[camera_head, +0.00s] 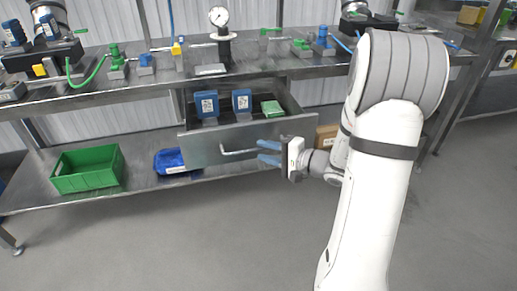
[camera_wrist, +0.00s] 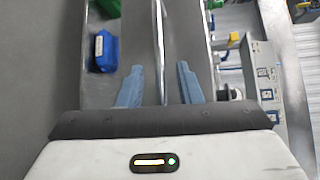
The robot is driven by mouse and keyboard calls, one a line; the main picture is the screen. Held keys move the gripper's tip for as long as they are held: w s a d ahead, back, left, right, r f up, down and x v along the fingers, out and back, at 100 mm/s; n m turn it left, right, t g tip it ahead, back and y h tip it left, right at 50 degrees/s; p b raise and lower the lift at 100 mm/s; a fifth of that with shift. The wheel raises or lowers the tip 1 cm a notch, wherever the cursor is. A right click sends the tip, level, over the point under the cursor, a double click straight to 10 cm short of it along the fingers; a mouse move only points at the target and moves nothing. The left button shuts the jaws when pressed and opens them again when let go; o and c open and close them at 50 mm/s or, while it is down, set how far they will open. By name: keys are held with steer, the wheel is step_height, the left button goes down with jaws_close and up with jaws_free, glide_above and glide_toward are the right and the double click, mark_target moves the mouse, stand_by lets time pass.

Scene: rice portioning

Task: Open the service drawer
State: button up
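The service drawer (camera_head: 205,150) is pulled out under the bench in the head view, with its contents showing. Its bar handle (camera_head: 238,152) runs across the grey front panel. My gripper (camera_head: 268,152) is in front of the panel at the right part of the handle. In the wrist view, the blue fingers of my gripper (camera_wrist: 160,72) are spread apart. The handle (camera_wrist: 158,35) runs lengthwise between them, with gaps visible on both sides. Whether a finger touches the handle or panel is unclear.
Two blue boxed devices (camera_head: 206,104) and a green item (camera_head: 272,108) are in the drawer. Fittings and a gauge (camera_head: 219,17) crowd the bench top. The floor in front is clear.

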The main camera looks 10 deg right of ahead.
steer(key=shift+v, duration=2.3)
steer(key=s+a+r+n+g+h+p, duration=0.2)
steer(key=s+a+r+n+g+p, duration=0.5)
steer(key=s+a+r+g+p, duration=0.45)
steer(key=s+d+r+n+t+h+p, duration=0.1)
steer(key=s+d+r+h+p, duration=0.1)
steer(key=s+r+h+p, duration=0.2)
steer(key=s+d+r+n+t+h+p, duration=0.1)
steer(key=s+d+r+n+h+p, duration=0.1)
steer(key=r, duration=0.7)
steer(key=s+d+h+p, duration=0.1)
steer(key=s+h+p, duration=0.1)
steer(key=h+p, duration=0.1)
steer(key=shift+r+t+h+p, duration=0.35)
steer(key=shift+r+h, duration=0.05)
